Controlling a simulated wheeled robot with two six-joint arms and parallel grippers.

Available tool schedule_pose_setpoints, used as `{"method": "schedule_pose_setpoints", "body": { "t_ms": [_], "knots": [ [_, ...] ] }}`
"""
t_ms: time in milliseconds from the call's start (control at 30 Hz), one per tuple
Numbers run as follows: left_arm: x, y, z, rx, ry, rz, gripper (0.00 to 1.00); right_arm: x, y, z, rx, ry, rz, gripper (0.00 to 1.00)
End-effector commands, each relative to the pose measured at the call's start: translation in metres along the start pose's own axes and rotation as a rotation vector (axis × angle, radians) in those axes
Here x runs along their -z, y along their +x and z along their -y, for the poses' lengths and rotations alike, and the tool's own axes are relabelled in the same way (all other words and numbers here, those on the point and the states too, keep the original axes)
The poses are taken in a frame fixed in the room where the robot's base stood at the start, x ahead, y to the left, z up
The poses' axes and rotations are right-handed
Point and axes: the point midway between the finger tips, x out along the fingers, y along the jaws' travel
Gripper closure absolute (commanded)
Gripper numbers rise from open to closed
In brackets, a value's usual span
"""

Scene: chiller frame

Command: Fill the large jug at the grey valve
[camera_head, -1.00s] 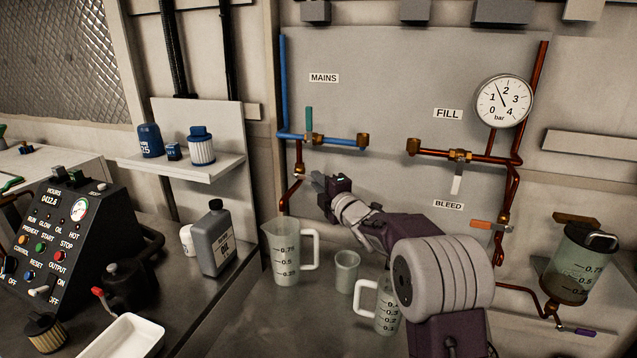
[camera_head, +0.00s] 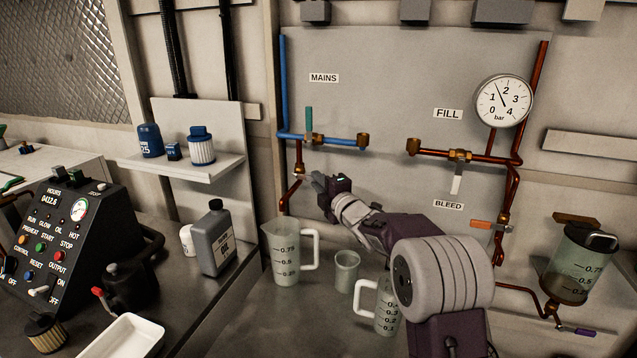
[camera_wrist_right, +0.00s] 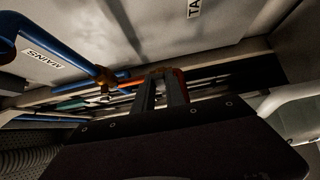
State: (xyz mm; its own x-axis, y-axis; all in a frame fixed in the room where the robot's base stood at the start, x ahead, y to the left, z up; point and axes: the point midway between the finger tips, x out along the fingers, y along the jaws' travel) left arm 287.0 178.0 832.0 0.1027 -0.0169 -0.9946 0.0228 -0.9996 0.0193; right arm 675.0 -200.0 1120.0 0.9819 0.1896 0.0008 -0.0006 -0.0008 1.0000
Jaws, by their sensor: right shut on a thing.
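The large jug (camera_head: 284,262), clear with a white handle and marks up to 0.75, stands upright on the counter under the open end of a copper pipe (camera_head: 289,195). The grey valve (camera_head: 299,174) sits on this pipe below the blue mains pipe. My right gripper (camera_head: 317,181) is at this valve, its jaws shut on what appears to be the grey handle, mostly hidden by the fingers. In the right wrist view the two fingers (camera_wrist_right: 162,94) are close together, and their tips are hard to make out. Whether water runs into the jug I cannot tell. My left gripper is not in view.
A small cup (camera_head: 346,272) and a smaller jug (camera_head: 387,310) stand right of the large jug, the smaller one partly behind my right arm. A grey oil bottle (camera_head: 215,240) stands to the left. A pressure gauge (camera_head: 503,102) and a FILL pipe (camera_head: 485,158) are at the right.

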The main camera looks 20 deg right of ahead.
Motion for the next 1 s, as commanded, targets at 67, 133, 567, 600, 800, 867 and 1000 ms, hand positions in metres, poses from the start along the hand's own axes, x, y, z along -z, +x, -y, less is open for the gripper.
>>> {"method": "schedule_pose_setpoints", "body": {
  "t_ms": [67, 133, 567, 600, 800, 867, 1000],
  "knots": [
    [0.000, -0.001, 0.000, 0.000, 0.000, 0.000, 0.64, 0.000, 0.000, 0.001, 0.005, -0.002, 0.000, 1.00],
    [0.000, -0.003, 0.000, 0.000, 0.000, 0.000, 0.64, 0.000, 0.000, 0.000, 0.010, -0.007, 0.000, 1.00],
    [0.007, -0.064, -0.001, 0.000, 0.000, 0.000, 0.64, 0.002, 0.002, -0.028, 0.180, -0.177, -0.002, 1.00],
    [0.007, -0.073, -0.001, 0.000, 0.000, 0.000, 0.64, 0.003, 0.002, -0.032, 0.207, -0.204, -0.002, 1.00],
    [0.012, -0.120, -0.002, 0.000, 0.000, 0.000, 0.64, 0.005, 0.005, -0.046, 0.342, -0.339, -0.003, 1.00],
    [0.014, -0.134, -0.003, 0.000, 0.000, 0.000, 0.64, 0.006, 0.006, -0.050, 0.382, -0.378, -0.004, 1.00],
    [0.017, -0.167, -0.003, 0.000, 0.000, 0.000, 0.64, 0.008, 0.007, -0.057, 0.473, -0.470, -0.004, 1.00]
  ]
}}
